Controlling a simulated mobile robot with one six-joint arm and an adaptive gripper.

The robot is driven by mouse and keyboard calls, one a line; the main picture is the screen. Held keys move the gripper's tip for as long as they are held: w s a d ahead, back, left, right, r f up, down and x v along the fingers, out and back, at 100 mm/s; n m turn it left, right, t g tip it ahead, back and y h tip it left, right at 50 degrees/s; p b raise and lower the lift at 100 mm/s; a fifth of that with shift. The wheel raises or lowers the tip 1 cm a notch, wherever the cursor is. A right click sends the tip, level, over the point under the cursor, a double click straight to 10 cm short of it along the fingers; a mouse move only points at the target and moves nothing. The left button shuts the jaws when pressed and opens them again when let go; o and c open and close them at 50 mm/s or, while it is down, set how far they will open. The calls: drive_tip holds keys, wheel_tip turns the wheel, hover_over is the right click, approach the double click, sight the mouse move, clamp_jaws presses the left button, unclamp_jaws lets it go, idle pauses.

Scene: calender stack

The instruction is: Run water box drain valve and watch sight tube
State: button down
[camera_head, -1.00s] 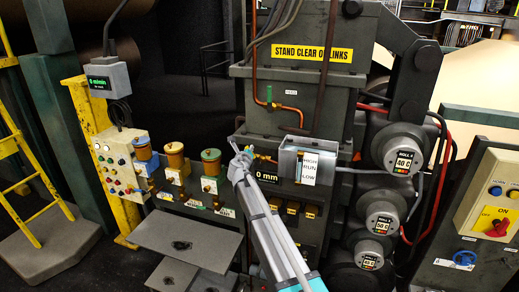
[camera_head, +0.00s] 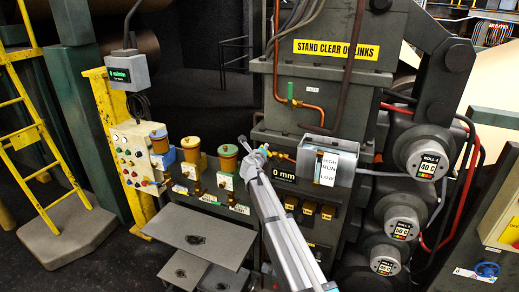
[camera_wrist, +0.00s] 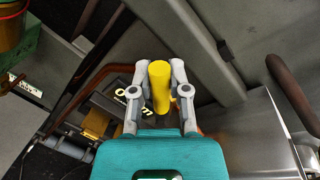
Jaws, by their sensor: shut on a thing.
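The water box (camera_head: 345,150) is a grey metal box on the front of the machine. A white card marked HIGH, RUN and LOW (camera_head: 327,170) is on its front; I cannot make out the sight tube or a water level beside it. A brass-coloured fitting (camera_head: 284,157) sits at the box's left side. My gripper (camera_head: 257,153) is just left of this fitting. In the wrist view, my gripper (camera_wrist: 160,88) is shut on a yellow handle (camera_wrist: 160,82), which lies between its two fingers. The handle's base is hidden from me.
A 0 mm display (camera_head: 285,174) is below the valve. Several amber cups (camera_head: 191,149) stand to the left, near a control panel (camera_head: 137,160). Rolls with gauges (camera_head: 425,160) are at the right. Grey steps (camera_head: 205,232) stand in front. A copper pipe (camera_head: 312,108) runs above.

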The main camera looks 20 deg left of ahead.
drive_tip(key=shift+d, duration=0.2)
drive_tip(key=c, duration=0.6)
unclamp_jaws()
drive_tip(key=shift+w+f, duration=0.15)
drive_tip(key=shift+s+a, duration=0.15)
drive_tip(key=shift+s, duration=0.05)
